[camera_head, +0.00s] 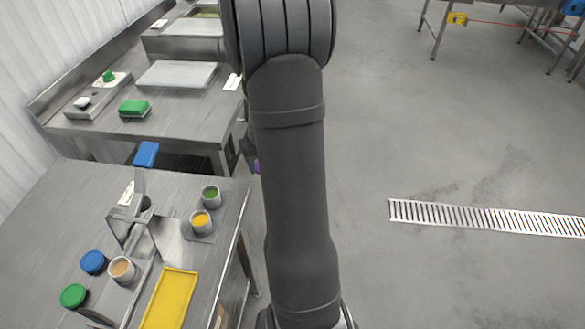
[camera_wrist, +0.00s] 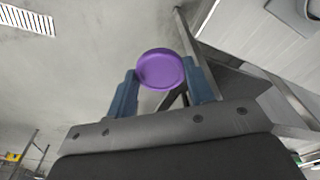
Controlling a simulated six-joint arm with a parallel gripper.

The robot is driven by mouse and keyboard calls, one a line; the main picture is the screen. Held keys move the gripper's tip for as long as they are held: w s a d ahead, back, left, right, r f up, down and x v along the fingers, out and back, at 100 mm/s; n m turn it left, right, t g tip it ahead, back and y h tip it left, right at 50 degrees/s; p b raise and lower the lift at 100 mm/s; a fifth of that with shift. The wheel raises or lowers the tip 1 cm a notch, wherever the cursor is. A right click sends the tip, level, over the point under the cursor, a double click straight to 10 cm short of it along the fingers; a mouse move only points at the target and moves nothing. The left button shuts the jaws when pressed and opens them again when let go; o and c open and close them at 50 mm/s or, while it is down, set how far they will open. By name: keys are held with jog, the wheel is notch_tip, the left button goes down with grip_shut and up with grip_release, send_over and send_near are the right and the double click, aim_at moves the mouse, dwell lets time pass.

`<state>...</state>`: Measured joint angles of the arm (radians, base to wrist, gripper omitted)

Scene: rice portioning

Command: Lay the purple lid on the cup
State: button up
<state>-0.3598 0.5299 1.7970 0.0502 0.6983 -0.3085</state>
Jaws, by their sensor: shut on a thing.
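In the wrist view my gripper (camera_wrist: 160,72) has its two blue fingers on either side of the round purple lid (camera_wrist: 160,66) and is shut on it. In the head view only a sliver of the purple lid (camera_head: 257,167) shows at the left edge of my arm, which hides most of the gripper. It is right of the steel table, apart from the cups. One cup with green contents (camera_head: 211,197) and one with yellow contents (camera_head: 201,223) stand near the table's right side. A cup with tan contents (camera_head: 122,271) stands further left. All three look uncovered.
A blue lid (camera_head: 93,262) and a green lid (camera_head: 74,296) lie at the table's left. A yellow tray (camera_head: 171,298) lies in front. A metal stand (camera_head: 131,229) rises mid-table. A second steel bench (camera_head: 190,126) is behind; open floor (camera_head: 450,150) lies right.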

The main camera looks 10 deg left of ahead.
jog(key=s+a+r+n+g, duration=0.1)
jog(key=s+a+r+n, duration=0.55)
jog(key=s+a, duration=0.45)
jog(key=s+a+r+n, duration=0.65)
jog(key=s+a, duration=0.25)
jog(key=s, duration=0.5)
send_near(114, 261)
jog(key=d+f, duration=0.1)
jog(key=f, duration=0.1)
jog(key=shift+s+d+f+y, duration=0.1)
jog(key=shift+s+f+y, duration=0.1)
jog(key=shift+f, duration=0.7)
jog(key=shift+s+f+y, duration=0.1)
jog(key=shift+s+f, duration=0.1)
jog(key=shift+f, duration=0.75)
jog(key=shift+d+f, duration=0.1)
jog(key=shift+f, duration=0.6)
jog(key=o, duration=1.3)
jog(key=shift+o, duration=0.2)
jog(key=shift+r, duration=0.1)
notch_tip(114, 261, up, 7)
